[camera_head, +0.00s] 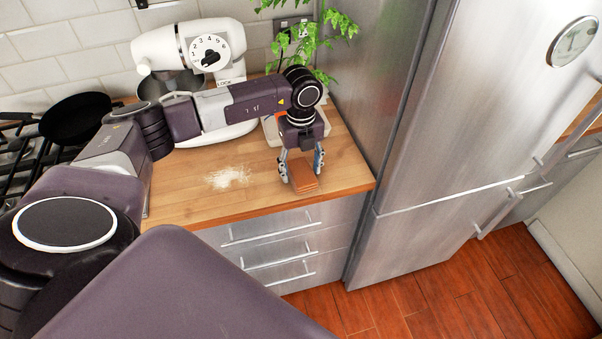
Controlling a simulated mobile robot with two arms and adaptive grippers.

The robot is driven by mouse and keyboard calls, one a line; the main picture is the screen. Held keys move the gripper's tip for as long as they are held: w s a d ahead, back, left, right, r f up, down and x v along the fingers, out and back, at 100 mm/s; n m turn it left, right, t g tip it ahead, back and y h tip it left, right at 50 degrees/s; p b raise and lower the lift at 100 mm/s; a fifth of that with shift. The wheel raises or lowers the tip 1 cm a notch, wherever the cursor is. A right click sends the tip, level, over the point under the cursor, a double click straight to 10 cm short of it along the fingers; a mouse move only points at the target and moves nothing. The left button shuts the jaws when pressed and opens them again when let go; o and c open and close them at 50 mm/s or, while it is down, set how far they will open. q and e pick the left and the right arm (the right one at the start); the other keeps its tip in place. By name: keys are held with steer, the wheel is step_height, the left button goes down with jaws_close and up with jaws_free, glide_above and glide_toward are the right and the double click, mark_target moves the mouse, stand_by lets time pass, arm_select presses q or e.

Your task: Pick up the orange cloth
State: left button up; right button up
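The orange cloth (305,186) looks like a small folded stack on the wooden counter, near its front right corner. My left gripper (302,174) points down over it with its fingers spread apart, one on each side of the cloth. The fingers are close to the cloth's sides; I cannot tell whether they touch it. The gripper hides part of the cloth's far end. My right gripper is not in view.
A white stand mixer (190,50) and a green plant (325,35) stand at the back. White powder (229,177) lies on the counter (190,205). A steel fridge (475,110) rises close to the right. A black pan (75,115) sits on the hob at left.

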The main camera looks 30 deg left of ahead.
arm_select(q)
steer(key=c, duration=0.9)
steer(key=shift+r, duration=0.15)
step_height(320, 180, up, 12)
steer(key=f+b, duration=0.1)
steer(key=b, duration=0.3)
step_height(320, 180, up, 8)
glide_above(301, 170)
steer(key=shift+s+r, duration=0.1)
steer(key=shift+r, duration=0.3)
